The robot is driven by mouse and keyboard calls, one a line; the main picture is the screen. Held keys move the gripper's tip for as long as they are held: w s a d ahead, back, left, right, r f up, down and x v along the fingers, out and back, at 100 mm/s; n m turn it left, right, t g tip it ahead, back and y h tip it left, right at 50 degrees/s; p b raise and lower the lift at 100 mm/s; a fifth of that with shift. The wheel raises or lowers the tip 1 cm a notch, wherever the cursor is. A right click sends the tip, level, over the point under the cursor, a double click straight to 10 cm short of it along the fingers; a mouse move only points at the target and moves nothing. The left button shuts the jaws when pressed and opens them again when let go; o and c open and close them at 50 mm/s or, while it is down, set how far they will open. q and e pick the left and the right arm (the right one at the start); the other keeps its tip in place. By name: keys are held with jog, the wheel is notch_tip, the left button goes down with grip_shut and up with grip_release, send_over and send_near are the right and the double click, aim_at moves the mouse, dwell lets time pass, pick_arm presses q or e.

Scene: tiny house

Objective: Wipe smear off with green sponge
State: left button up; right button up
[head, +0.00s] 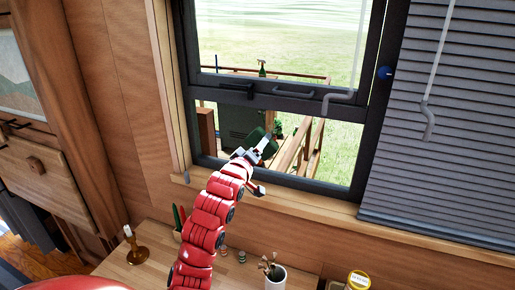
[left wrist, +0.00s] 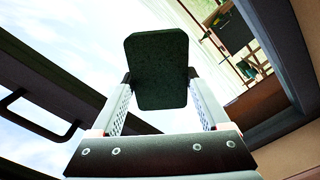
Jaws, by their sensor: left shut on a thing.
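My left gripper (head: 259,148) reaches up to the lower part of the window (head: 285,95), in front of its lower opening. It is shut on the green sponge (head: 256,136), which looks dark green. In the left wrist view the sponge (left wrist: 157,65) is a dark, rounded block clamped between the two fingers of the gripper (left wrist: 159,92), sticking out past the tips. I cannot tell whether the sponge touches the glass. I cannot make out a smear on the window in either view. My right gripper is not in view.
A wooden sill (head: 300,200) runs below the window, with grey blinds (head: 440,130) to the right. On the table (head: 120,268) below stand a candle holder (head: 137,253), a cup of brushes (head: 275,279) and a yellow-lidded jar (head: 358,280). A spray bottle (head: 262,68) shows through the window.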

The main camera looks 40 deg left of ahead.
aim_at(271, 148)
pick_arm(q)
jog(key=shift+w, duration=0.2)
jog(key=shift+w+d+b, duration=0.2)
jog(key=shift+d+b, duration=0.2)
jog(key=shift+d, duration=0.6)
jog(key=shift+w+d+b, duration=0.2)
jog(key=shift+d+b, duration=0.2)
jog(key=shift+d, duration=0.55)
jog(key=shift+f+b, duration=0.1)
jog(key=shift+b, duration=0.25)
jog(key=shift+s+a+r, duration=0.1)
jog(key=shift+a+r, duration=0.1)
jog(key=shift+a, duration=0.55)
jog(key=shift+s+a+b, duration=0.25)
jog(key=shift+a+b, duration=0.1)
jog(key=shift+a, duration=0.9)
jog(key=shift+s, duration=0.1)
